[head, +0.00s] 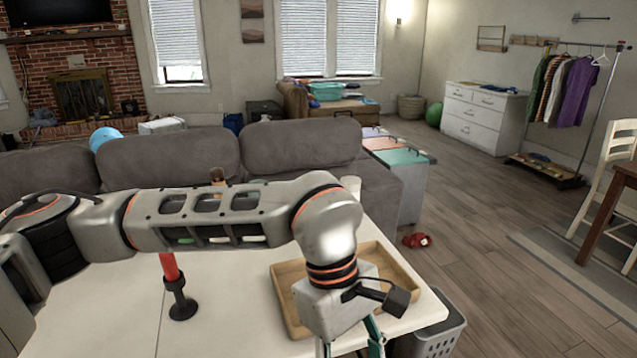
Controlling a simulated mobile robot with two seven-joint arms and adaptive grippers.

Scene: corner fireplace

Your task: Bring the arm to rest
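My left arm (205,220) comes in from the left and stretches across the white table (230,320). Its wrist bends down at the table's right part, in front of a wooden tray (400,265). My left gripper (350,348) points down at the bottom edge of the picture. Only the upper parts of its teal-edged fingers show, and the fingertips are cut off, so I cannot tell if it is open or holds anything. My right gripper is not in view.
A red and black stand (181,300) is upright on the table under my forearm. A grey sofa (175,158) stands behind the table. A grey basket (440,335) is at its right corner. Red shoes (417,241) lie on the floor. The wooden floor (475,220) to the right is mostly clear.

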